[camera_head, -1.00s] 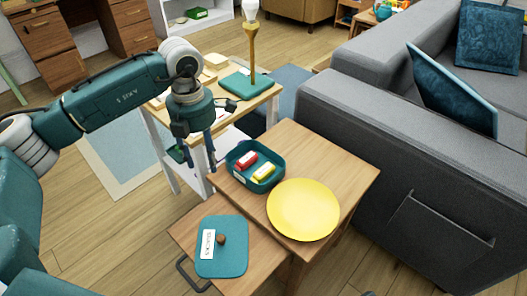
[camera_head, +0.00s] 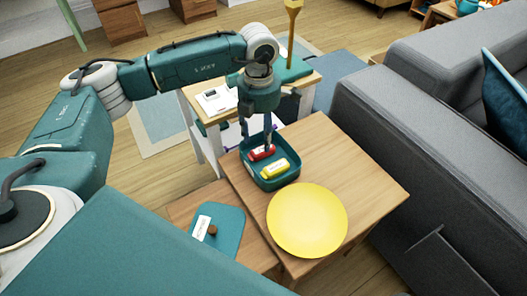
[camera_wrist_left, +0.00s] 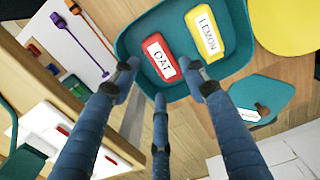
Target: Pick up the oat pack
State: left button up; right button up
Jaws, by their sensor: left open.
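The oat pack is a small red pack with a white label (camera_head: 262,153), lying in a teal tray (camera_head: 282,183) on the wooden table. In the left wrist view the red pack reads OAT (camera_wrist_left: 152,45), with the yellow LEMON pack (camera_wrist_left: 207,36) beside it in the tray (camera_wrist_left: 237,62). My left gripper (camera_head: 256,140) is open above the oat pack's end of the tray, fingers pointing down. In the left wrist view its three fingertips (camera_wrist_left: 159,82) are spread near the oat pack, with nothing between them. My right gripper is out of view.
A yellow plate (camera_head: 307,220) sits beside the tray on the table. A teal lid with a brown knob (camera_head: 227,228) lies on the lower wooden surface. A white-legged side table (camera_head: 200,140) stands behind, and a grey sofa (camera_head: 400,150) at right.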

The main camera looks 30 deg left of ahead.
aim_at(263, 145)
pick_arm(q)
jog(key=f, duration=0.2)
jog(key=w+f+b, duration=0.1)
jog(key=f, duration=0.1)
jog(key=shift+d+f, duration=0.2)
jog(key=shift+f, duration=0.35)
jog(key=c, duration=0.8)
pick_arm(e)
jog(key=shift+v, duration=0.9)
pick_arm(q)
jog(key=shift+r, duration=0.1)
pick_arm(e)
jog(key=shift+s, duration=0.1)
